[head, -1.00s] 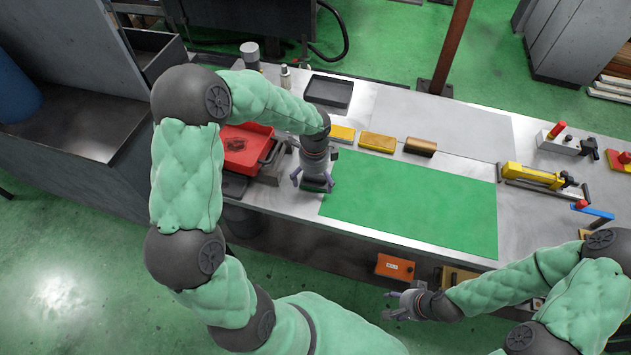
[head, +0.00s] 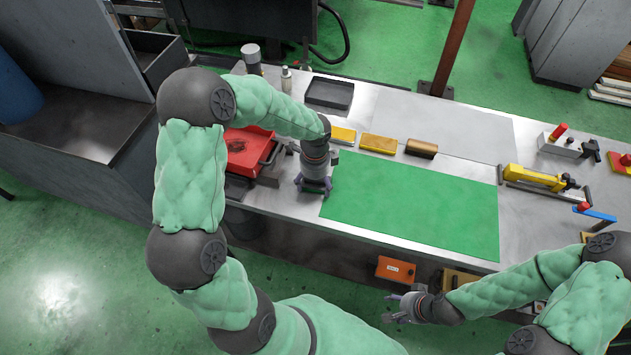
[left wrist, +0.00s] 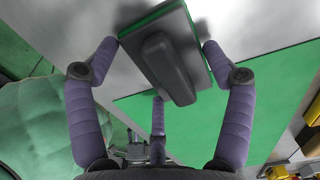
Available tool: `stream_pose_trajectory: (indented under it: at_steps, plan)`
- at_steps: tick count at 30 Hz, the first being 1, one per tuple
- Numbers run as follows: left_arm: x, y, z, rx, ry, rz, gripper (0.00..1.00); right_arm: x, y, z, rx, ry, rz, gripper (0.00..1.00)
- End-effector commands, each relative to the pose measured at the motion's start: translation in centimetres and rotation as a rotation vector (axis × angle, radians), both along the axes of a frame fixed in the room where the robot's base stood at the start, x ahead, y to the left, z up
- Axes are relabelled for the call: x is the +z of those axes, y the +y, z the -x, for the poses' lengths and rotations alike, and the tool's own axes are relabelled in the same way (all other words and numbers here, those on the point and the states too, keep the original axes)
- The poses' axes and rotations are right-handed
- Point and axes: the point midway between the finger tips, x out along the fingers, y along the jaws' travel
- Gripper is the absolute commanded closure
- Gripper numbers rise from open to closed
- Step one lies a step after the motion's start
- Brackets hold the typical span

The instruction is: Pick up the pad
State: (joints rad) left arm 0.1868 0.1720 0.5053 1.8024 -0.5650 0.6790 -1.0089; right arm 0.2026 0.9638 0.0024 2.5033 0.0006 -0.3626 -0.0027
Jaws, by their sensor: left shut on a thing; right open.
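The pad (left wrist: 176,62) is a dark grey block with a raised grip bar and a green edge, seen in the left wrist view. It lies at the left edge of the green mat (head: 420,205), over bare metal bench top. My left gripper (left wrist: 160,52) has its purple fingers shut on the pad, with fingertips at its two sides. In the head view my left gripper (head: 314,186) points down at the bench and largely hides the pad. I cannot tell whether the pad is clear of the bench. My right gripper (head: 398,307) is open and empty in front of the bench.
A red tray (head: 246,150) stands left of my left gripper. A yellow block (head: 342,135), another yellow block (head: 378,143) and a brown block (head: 421,148) line the mat's back edge. A black tray (head: 329,94) is behind. Clamps (head: 537,177) stand at right. The mat is clear.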

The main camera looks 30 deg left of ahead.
Motion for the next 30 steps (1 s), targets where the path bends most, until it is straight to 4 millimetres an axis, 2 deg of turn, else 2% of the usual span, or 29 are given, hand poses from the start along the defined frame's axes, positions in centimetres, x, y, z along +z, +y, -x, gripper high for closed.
stream_pose_trajectory:
  at_steps: [8, 17, 24, 30]
  plan:
    - [3.6, 0.0, 0.0, 0.002, -0.006, -0.002, 0.52, 1.4, 0.0, 0.0, 0.000, 0.000, 0.000, 0.46]
    - [9.7, -2.7, 4.6, -0.002, -0.006, -0.001, 0.52, 3.2, 0.0, 0.0, 0.000, 0.000, 0.000, 0.46]
    - [11.6, -5.4, 9.1, -0.002, -0.004, -0.001, 0.52, 3.9, 0.0, 0.0, 0.000, 0.000, 0.000, 0.46]
    - [12.5, -6.6, 11.2, -0.002, -0.004, -0.001, 0.52, 4.2, 0.0, 0.0, 0.000, 0.000, 0.000, 0.46]
